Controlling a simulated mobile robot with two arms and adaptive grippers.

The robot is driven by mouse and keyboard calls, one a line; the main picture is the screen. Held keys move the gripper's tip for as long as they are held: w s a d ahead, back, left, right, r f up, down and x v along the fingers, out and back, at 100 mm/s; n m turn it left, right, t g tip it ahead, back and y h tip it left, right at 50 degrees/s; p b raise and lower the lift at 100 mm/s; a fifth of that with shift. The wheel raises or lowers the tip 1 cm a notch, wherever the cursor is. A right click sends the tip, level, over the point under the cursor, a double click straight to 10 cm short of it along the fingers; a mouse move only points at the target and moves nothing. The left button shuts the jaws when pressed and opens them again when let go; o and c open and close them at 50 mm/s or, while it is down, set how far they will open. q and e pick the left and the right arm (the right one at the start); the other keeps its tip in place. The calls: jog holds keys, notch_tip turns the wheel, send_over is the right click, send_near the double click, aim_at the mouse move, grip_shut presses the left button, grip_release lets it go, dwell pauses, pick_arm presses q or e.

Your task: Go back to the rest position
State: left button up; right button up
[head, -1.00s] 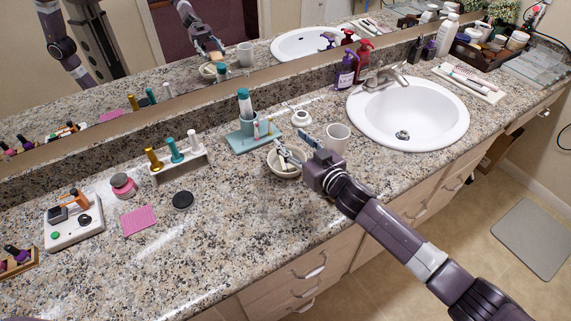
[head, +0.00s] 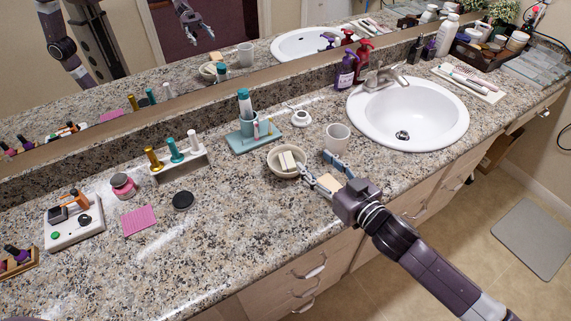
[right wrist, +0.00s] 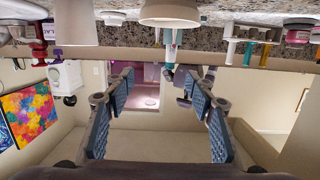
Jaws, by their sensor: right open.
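My right gripper (head: 316,163) is over the front of the counter, just right of the small beige bowl (head: 273,169). Its jaws are apart, and nothing is held between the fingers in the right wrist view (right wrist: 160,95). A cream soap bar (head: 287,161) lies in the bowl, clear of the fingers. My left gripper is not in view; part of my body shows only in the mirror.
A white cup (head: 337,138) stands close beyond the fingers. The sink (head: 430,115) is to the right. The mirror (head: 190,70) runs along the back.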

dwell(0.4)
jog(key=s+d+f+m+h, duration=0.1)
jog(key=s+f+h, duration=0.1)
jog(key=s+d+f+m+g+h, duration=0.1)
jog(key=s+d, duration=0.1)
jog(key=s+d+f+m+h, duration=0.1)
jog(key=s+d+f+h, duration=0.1)
jog(key=s, duration=0.1)
jog(key=shift+d+f+m+h, duration=0.2)
jog(key=shift+f+m+h, duration=0.1)
jog(key=s+d+f+m+g+h, duration=0.1)
jog(key=s+d+f+g, duration=0.25)
jog(key=s, duration=0.45)
jog(key=s+d+f+g+h, duration=0.2)
jog(key=s+d, duration=0.2)
jog(key=s, duration=0.4)
jog(key=s+d+f+m+g+h, duration=0.1)
jog(key=s+d+f+g, duration=0.2)
jog(key=s, duration=0.5)
notch_tip(320, 180, down, 24)
jog(key=s+d+g, duration=0.1)
jog(key=g, duration=0.1)
jog(key=s+d+f, duration=0.3)
jog(key=s+f, duration=1.4)
jog(key=s, duration=0.1)
jog(key=shift+f+n+g, duration=0.3)
jog(key=shift+n+g, duration=0.05)
jog(key=shift+n, duration=0.05)
